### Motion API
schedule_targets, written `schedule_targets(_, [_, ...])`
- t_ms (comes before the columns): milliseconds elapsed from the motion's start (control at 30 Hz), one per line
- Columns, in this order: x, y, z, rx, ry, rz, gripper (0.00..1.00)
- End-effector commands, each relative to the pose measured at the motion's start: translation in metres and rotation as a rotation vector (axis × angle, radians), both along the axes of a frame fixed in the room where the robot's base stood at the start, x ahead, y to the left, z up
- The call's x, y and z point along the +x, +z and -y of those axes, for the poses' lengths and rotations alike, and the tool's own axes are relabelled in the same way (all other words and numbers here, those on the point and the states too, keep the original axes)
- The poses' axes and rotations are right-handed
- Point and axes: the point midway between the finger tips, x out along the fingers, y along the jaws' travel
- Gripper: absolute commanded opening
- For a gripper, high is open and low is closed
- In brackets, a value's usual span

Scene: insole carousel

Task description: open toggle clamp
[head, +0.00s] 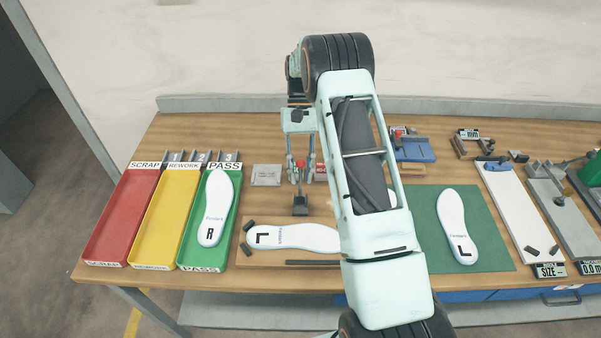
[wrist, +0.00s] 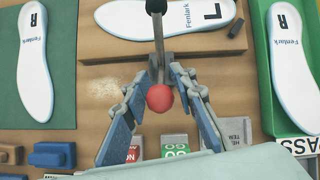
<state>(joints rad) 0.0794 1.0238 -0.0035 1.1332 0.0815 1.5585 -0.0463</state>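The toggle clamp (head: 300,205) stands at the back edge of a wooden fixture board (head: 320,256), with a red ball knob (head: 300,163) on its handle. In the wrist view the red knob (wrist: 159,98) sits between my fingers, with visible gaps on both sides. The clamp's grey bar (wrist: 158,48) reaches over the white insole marked L (wrist: 187,17) and ends in a black tip (wrist: 156,6). I cannot tell whether the tip touches the insole. My gripper (wrist: 158,77) is open around the knob and points down; it also shows in the head view (head: 302,172).
Red (head: 119,215), yellow (head: 164,218) and green (head: 188,240) trays stand at left; the green one holds an insole marked R (head: 215,208). A green mat (head: 426,228) with another insole (head: 457,222) lies at right. Small signs and blocks stand near my fingers.

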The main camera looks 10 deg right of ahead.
Motion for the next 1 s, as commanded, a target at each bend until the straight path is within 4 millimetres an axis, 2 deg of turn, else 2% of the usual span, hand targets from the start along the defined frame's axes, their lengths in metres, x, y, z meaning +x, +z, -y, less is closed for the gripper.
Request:
schedule_targets(100, [0.0,0.0,0.0,0.0,0.0,-0.001,0.36])
schedule_targets(467, [0.002,0.004,0.0,0.0,0.0,-0.002,0.36])
schedule_targets(1000, [0.044,0.066,0.01,0.0,0.0,0.0,0.36])
